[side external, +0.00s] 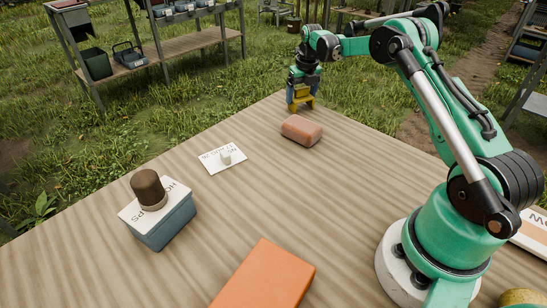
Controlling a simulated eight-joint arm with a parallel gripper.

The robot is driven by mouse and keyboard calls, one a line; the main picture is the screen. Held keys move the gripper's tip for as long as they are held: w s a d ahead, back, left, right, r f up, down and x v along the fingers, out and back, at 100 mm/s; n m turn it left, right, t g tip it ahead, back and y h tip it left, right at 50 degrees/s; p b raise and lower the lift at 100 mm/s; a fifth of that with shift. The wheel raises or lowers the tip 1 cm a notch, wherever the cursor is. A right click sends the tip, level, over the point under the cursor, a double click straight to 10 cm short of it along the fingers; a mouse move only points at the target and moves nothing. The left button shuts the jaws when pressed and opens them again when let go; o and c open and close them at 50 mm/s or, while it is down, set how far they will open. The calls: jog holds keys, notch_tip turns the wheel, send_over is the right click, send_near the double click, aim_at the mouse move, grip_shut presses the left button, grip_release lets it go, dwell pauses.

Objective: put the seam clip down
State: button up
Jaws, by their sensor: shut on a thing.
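The fingertips are low, near the table's far edge; I cannot tell whether the clip touches the wood. My gripper is just behind a rounded reddish-brown block (301,130).
A blue box (165,228) with a white labelled top and brown knob stands front left. An orange block (265,275) lies at front. The table between is bare.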

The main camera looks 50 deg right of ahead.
aim_at(304, 99)
jog(key=shift+f, duration=0.15)
jog(key=o, duration=1.1)
jog(key=shift+o, duration=0.2)
notch_tip(304, 99, up, 12)
jog(key=s, duration=0.2)
jog(key=s+a+r+n+t, duration=0.2)
jog(key=a+r+n, duration=0.3)
jog(key=a+n, duration=0.6)
jog(key=s+a+f+n+t, duration=0.1)
jog(key=s+a+n, duration=0.5)
jog(key=n, duration=0.8)
jog(key=s+a+f+n+t, duration=0.2)
jog(key=s+a+f+n, duration=0.2)
jog(key=n, duration=1.1)
jog(key=s+a, duration=0.3)
jog(key=shift+s+f+t+y, duration=0.15)
jog(key=shift+f+t+y, duration=0.05)
jog(key=shift+t+y, duration=0.1)
